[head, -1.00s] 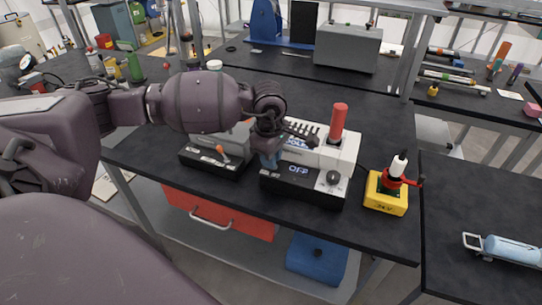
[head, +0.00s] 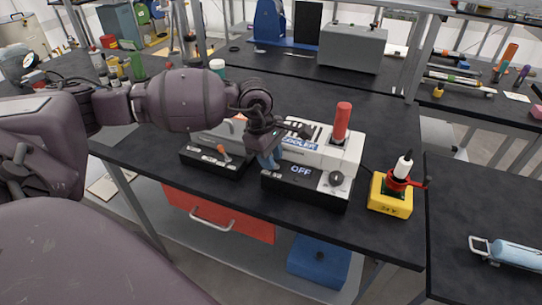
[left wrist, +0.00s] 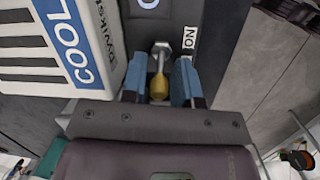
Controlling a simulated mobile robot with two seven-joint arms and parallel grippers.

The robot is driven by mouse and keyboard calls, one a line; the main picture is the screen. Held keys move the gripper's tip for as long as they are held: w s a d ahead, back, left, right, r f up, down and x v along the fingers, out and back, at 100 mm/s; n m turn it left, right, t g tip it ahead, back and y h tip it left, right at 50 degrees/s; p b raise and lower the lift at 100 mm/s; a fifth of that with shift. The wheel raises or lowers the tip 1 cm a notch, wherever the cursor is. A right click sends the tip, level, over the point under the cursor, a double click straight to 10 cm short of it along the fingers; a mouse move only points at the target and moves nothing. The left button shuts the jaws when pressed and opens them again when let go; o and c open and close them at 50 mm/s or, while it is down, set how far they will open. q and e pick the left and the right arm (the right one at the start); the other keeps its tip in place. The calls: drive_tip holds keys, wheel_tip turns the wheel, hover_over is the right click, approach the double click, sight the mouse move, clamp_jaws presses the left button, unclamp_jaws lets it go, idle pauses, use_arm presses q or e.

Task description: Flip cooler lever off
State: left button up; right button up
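The cooler (head: 316,153) is a white box with a "COOLER" label on a black base. The display (head: 301,171) on its base reads "OFF". My left gripper (head: 270,161) is at the left end of the cooler's front. In the left wrist view, the lever (left wrist: 158,84), with a yellow knob and metal stem, stands between the two blue fingers of my left gripper (left wrist: 158,88). The fingers are a little apart, with narrow gaps beside the knob. An "ON" label (left wrist: 190,38) is right of the lever. In the head view, my gripper hides the lever. My right gripper is out of view.
A similar device with an orange lever (head: 224,152) stands left of the cooler. A red cylinder (head: 341,121) rises from the cooler.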

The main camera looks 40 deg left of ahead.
use_arm(q)
drive_tip(key=shift+o, duration=1)
drive_tip(key=v, duration=1)
drive_tip(key=shift+r, duration=0.4)
drive_tip(key=shift+s, duration=0.1)
